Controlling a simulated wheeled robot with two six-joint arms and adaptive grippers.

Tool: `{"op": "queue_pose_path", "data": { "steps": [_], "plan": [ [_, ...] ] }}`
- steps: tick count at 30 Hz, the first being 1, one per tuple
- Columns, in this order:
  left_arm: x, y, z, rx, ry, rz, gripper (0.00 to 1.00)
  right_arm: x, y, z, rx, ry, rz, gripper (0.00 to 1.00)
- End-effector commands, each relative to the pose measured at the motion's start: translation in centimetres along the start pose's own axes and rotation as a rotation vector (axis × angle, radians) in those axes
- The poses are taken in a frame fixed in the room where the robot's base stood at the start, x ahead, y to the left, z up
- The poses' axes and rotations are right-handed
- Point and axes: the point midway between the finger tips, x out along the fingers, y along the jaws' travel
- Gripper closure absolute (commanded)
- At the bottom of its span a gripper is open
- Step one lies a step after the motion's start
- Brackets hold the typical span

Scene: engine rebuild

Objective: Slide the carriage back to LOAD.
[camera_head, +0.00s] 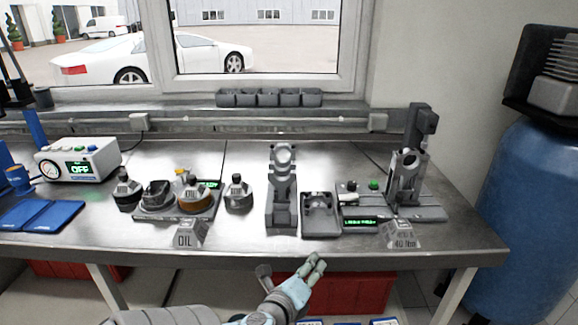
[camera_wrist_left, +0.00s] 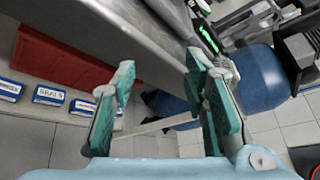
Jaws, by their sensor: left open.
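A grey station with an upright column (camera_head: 418,130) stands at the right of the bench. A light grey holder with a round opening, likely the carriage (camera_head: 406,178), stands upright on its flat base in front of the column. The LOAD marking cannot be read at this size. A control box (camera_head: 360,222) with a green lit display, a green button and a dark knob sits just left of it. My left gripper (camera_head: 314,266) is open and empty in front of the bench edge, apart from the station. Its two green-padded fingers (camera_wrist_left: 162,78) stand apart in the left wrist view. My right gripper is not in view.
A grey tray (camera_head: 320,228) and a tall grey fixture (camera_head: 282,190) stand left of the control box. A sign reading 40 Nm (camera_head: 403,236) stands at the front edge. The oil station (camera_head: 178,212) is farther left. A red bin (camera_head: 350,293) is under the bench.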

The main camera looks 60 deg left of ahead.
Motion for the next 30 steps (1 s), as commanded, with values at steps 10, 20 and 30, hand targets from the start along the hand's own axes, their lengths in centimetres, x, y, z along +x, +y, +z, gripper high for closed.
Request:
{"op": "queue_pose_path", "data": {
  "steps": [10, 20, 30],
  "plan": [
    [-0.8, 1.8, -1.9, -0.224, 0.023, 0.112, 0.59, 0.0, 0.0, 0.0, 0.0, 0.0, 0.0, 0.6],
    [-0.8, 1.8, -1.8, -0.22, 0.023, 0.111, 0.59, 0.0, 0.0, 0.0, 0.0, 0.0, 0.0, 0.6],
    [0.5, 4.9, -4.8, -0.438, 0.113, 0.154, 0.59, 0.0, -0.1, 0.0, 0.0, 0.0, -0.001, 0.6]
  ]
}}
